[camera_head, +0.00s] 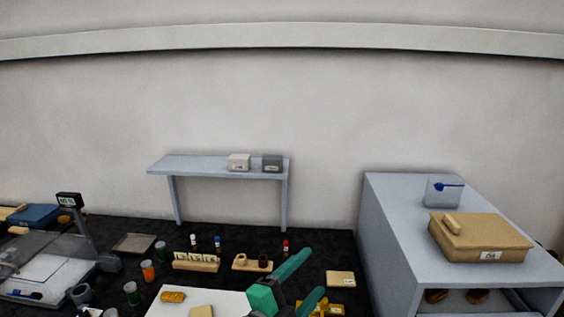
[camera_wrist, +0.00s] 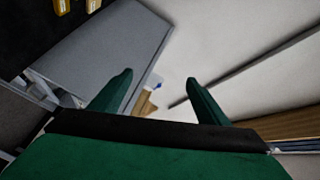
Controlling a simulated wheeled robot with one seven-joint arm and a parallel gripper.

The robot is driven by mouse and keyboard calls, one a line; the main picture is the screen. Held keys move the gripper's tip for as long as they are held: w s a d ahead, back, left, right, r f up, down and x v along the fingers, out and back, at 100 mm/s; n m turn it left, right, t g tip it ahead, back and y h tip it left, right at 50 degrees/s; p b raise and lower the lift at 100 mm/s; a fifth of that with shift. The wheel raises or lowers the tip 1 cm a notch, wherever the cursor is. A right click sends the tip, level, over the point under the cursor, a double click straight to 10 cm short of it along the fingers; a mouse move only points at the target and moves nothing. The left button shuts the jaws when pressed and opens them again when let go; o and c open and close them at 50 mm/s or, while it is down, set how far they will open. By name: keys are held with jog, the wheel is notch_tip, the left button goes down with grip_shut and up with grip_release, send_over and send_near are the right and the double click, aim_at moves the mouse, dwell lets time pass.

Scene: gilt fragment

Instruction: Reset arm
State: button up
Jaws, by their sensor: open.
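My gripper (camera_head: 308,279) shows at the bottom middle of the head view, above the dark worktop. Its two green fingers are spread apart with nothing between them. In the wrist view my gripper (camera_wrist: 160,85) is also open and empty. Past its fingers are the side of the grey cabinet (camera_wrist: 112,42) and the pale wall (camera_wrist: 215,40). The lower part of my arm is cut off by the bottom edge of the head view.
A white board (camera_head: 225,302) lies left of my gripper. A grey cabinet (camera_head: 392,220) stands right, bearing a wooden box (camera_head: 480,238) and a clear container (camera_head: 443,192). A raised shelf (camera_head: 200,165) stands behind. Small jars, wooden holders and a scale (camera_head: 35,275) crowd the left.

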jog(key=s+a+f+n+t+y, duration=0.1)
jog(key=s+f+n+t+y, duration=0.1)
jog(key=s+f+n+y, duration=0.7)
jog(key=s+f+n+t+y, duration=0.2)
jog(key=s+f+n, duration=0.5)
jog(key=f+n, duration=0.6)
jog(key=s+a+f+g, duration=0.1)
jog(key=s+a+f, duration=0.1)
jog(key=s, duration=0.9)
jog(key=s+a+f+m+g, duration=0.1)
jog(key=s+a+f, duration=0.1)
jog(key=s, duration=0.8)
jog(key=shift+s+a+f, duration=0.25)
jog(key=shift+s+f, duration=0.1)
jog(key=shift+f, duration=0.45)
